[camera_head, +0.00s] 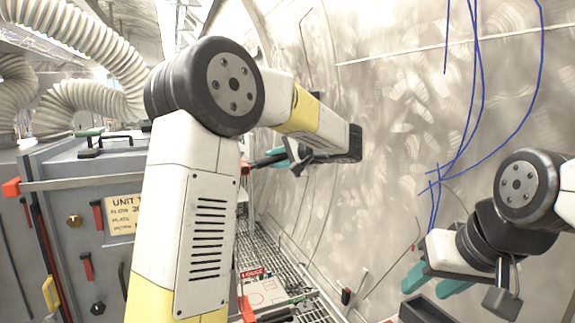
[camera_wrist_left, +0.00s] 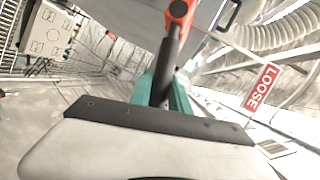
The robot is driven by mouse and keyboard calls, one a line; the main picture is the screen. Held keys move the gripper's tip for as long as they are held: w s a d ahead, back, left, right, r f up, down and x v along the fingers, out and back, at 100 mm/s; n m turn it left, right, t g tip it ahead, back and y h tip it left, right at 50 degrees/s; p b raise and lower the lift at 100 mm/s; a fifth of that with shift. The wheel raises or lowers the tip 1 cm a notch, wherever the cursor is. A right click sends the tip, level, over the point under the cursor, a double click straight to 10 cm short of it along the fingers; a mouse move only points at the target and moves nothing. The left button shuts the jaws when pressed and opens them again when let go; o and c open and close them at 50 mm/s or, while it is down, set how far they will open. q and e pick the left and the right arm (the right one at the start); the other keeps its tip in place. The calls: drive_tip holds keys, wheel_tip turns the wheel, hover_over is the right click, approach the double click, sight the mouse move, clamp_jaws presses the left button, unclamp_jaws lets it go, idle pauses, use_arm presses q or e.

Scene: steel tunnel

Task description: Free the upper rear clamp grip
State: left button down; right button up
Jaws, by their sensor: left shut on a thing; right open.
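The upper rear clamp grip is a black handle (camera_head: 267,160) beside a red end piece (camera_head: 245,168) on the long bar across the grey unit. In the left wrist view the black grip (camera_wrist_left: 164,75) runs up to an orange-red head (camera_wrist_left: 180,12). My left gripper (camera_head: 290,158) has teal fingers closed around the grip; they also show in the left wrist view (camera_wrist_left: 162,92), one on each side of it. My own left arm hides part of the bar. My right gripper (camera_head: 433,282) is open and empty at the lower right, well away from the clamp.
The grey unit (camera_head: 60,255) with a yellow label plate (camera_head: 122,215) stands at left. White ribbed hoses (camera_head: 85,40) hang above it. A red LOOSE tag (camera_wrist_left: 262,87) shows in the wrist view. The curved steel wall (camera_head: 390,120) bounds the right; grating (camera_head: 270,245) lies below.

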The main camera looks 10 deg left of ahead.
use_arm(q)
drive_tip(key=shift+s+a+r+n+h, duration=0.2)
drive_tip(key=shift+r+n+h, duration=0.1)
drive_tip(key=shift+r+n, duration=0.3)
drive_tip(key=shift+s+a+r+n+h, duration=0.2)
drive_tip(key=shift+r+n+h, duration=0.1)
drive_tip(key=shift+r+n, duration=0.3)
drive_tip(key=shift+s+a+r+n+t+h, duration=0.2)
drive_tip(key=shift+a+r+n+h, duration=0.2)
drive_tip(key=shift+r, duration=0.1)
drive_tip(key=shift+s+a+r+n+t+h, duration=0.2)
drive_tip(key=shift+a+r+n+h, duration=0.1)
drive_tip(key=shift+r+n, duration=0.15)
drive_tip(key=shift+s+a+r+n+t+h, duration=0.35)
drive_tip(key=shift+a+r+n+h, duration=0.2)
drive_tip(key=shift+n, duration=0.2)
drive_tip(key=shift+s+a+r+n+t+h, duration=0.4)
drive_tip(key=shift+s+a+n+h, duration=0.2)
drive_tip(key=shift+a+n, duration=0.25)
drive_tip(key=c, duration=1.2)
unclamp_jaws()
drive_tip(key=shift+r, duration=0.1)
drive_tip(key=shift+c, duration=0.2)
